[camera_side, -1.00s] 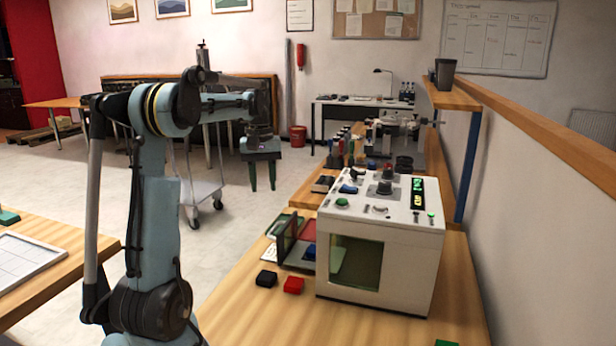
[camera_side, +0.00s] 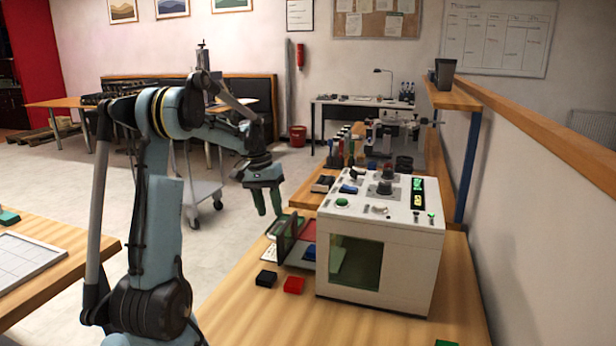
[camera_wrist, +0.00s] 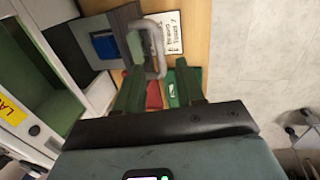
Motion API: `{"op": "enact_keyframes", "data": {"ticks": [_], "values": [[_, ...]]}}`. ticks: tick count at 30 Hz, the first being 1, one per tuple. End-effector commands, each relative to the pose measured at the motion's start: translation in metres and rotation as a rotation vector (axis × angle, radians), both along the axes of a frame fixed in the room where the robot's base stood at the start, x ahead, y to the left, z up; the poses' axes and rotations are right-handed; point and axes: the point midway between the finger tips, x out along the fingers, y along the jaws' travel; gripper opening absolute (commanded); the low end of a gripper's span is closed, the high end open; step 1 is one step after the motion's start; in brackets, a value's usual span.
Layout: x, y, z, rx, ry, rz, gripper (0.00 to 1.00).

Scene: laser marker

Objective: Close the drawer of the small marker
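The small marker (camera_side: 376,244) is a white box with a greenish window and buttons on top, standing on the wooden bench. Its drawer (camera_side: 288,238) sticks out at the left side, open, with an upright dark grey front. In the wrist view the drawer (camera_wrist: 80,38) has a blue block (camera_wrist: 105,45) in it and a light grey arched handle (camera_wrist: 157,48) on its front. My gripper (camera_side: 269,210) hangs above and left of the drawer front, green fingers pointing down. In the wrist view my gripper (camera_wrist: 160,80) is open and empty, its fingers on either side of the handle's lower end in the picture; contact cannot be told.
A black block (camera_side: 266,279) and a red block (camera_side: 293,285) lie on the bench in front of the drawer. Green and red flat items and a white label card (camera_wrist: 163,32) lie near the drawer. Floor is open left of the bench.

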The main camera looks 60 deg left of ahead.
Motion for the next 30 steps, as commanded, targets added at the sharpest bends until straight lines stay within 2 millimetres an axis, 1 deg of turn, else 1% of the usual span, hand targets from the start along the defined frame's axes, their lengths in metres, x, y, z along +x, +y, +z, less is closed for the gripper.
{"op": "enact_keyframes", "data": {"ticks": [1,3,9,13,20,21,23,28,30], "values": [[0.002,-0.001,-0.008,0.0,0.0,-0.001,0.38],[0.003,-0.002,-0.018,0.0,0.0,-0.001,0.38],[0.005,-0.004,-0.036,0.0,0.0,0.0,0.38],[0.005,-0.005,-0.041,0.0,0.0,0.001,0.38],[0.005,-0.005,-0.041,0.0,0.0,0.001,0.38],[0.005,-0.005,-0.041,0.0,0.0,0.001,0.36],[0.005,-0.005,-0.041,0.0,0.0,0.001,0.27],[0.005,-0.005,-0.041,0.0,0.0,0.001,0.01],[0.005,-0.005,-0.041,0.0,0.0,0.001,0.0]]}}
